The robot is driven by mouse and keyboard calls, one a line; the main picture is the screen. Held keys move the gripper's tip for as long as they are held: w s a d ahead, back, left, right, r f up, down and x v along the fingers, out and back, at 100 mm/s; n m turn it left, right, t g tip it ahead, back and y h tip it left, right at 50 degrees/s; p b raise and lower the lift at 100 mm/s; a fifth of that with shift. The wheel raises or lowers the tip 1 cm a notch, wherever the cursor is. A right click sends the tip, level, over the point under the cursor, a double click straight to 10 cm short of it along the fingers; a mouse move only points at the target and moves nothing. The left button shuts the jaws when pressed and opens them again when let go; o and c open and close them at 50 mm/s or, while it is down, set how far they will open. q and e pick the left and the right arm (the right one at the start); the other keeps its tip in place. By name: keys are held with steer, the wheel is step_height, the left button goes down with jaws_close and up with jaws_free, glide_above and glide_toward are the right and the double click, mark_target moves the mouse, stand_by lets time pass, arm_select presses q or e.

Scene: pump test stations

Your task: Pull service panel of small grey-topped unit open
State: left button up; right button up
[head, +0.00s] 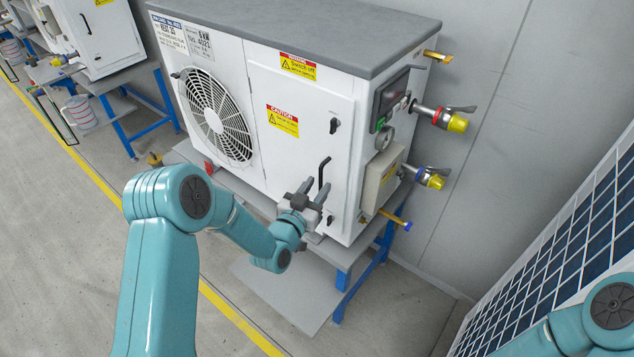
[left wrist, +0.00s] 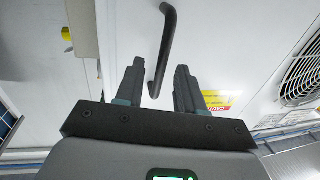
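The small unit with a grey top (head: 300,35) stands on a blue-legged bench, its white front facing me. The service panel (head: 300,130) is the right part of that front and looks closed, with a black bar handle (head: 323,173) low on it. My left gripper (head: 313,187) is at the handle's lower end. In the left wrist view the handle (left wrist: 166,45) stands between the two open fingers (left wrist: 158,80), with a gap on each side. I cannot tell how deep it sits between them. My right gripper is not in view; only part of the right arm shows at lower right.
A fan grille (head: 215,115) is left of the panel. Valves with yellow caps (head: 457,123) and a grey box (head: 382,180) stick out on the unit's right side. A dark solar panel (head: 590,235) stands at right. Another unit (head: 95,35) is at upper left.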

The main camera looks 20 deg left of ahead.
arm_select(q)
steer(key=shift+w+a, duration=0.1)
steer(key=shift+w, duration=0.2)
jaws_close()
